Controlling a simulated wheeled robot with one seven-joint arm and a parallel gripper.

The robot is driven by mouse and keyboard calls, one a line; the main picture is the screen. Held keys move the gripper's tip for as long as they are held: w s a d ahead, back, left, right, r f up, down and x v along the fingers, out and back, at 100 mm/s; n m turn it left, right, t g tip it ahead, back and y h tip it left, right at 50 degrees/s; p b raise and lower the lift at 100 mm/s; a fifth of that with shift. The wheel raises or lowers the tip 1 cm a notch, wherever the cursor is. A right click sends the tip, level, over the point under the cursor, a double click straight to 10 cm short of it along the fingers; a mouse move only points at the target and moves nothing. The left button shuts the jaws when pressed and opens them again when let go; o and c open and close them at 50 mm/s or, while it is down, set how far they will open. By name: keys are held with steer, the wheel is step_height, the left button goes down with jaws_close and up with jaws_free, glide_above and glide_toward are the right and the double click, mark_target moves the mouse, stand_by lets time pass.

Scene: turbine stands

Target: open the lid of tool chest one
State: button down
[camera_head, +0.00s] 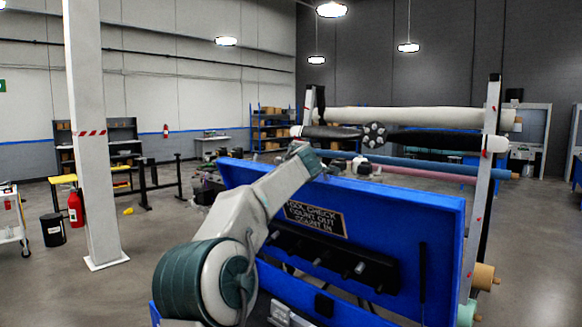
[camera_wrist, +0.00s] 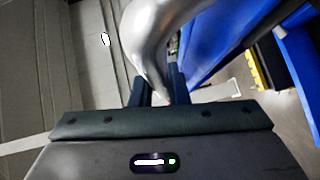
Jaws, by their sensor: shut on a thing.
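The blue lid (camera_head: 410,205) of the tool chest stands raised, its inner face toward the head camera. It carries a dark sign with lettering (camera_head: 316,218) and a black tool rack (camera_head: 345,262). My arm reaches across the lid, and my gripper (camera_head: 308,160) is at its top edge. In the wrist view my gripper (camera_wrist: 160,94) is shut on a thick, curved silver handle (camera_wrist: 150,42). A blue panel, seemingly the lid (camera_wrist: 222,40), lies just right of the fingers. Most of the chest body is hidden below the frame and behind my arm.
A rack with long rolls (camera_head: 420,117) stands close behind the lid, its white post (camera_head: 482,195) near the lid's right end. A white column (camera_head: 92,140), red extinguisher (camera_head: 75,207) and black bin (camera_head: 53,230) stand left. Floor between column and chest is clear.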

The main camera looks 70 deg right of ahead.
stand_by(0.4)
steer(key=c, duration=1.4)
jaws_free()
steer(key=b+v, duration=0.2)
steer(key=v, duration=1.1)
steer(key=shift+a, duration=0.3)
steer(key=shift+s+r, duration=0.15)
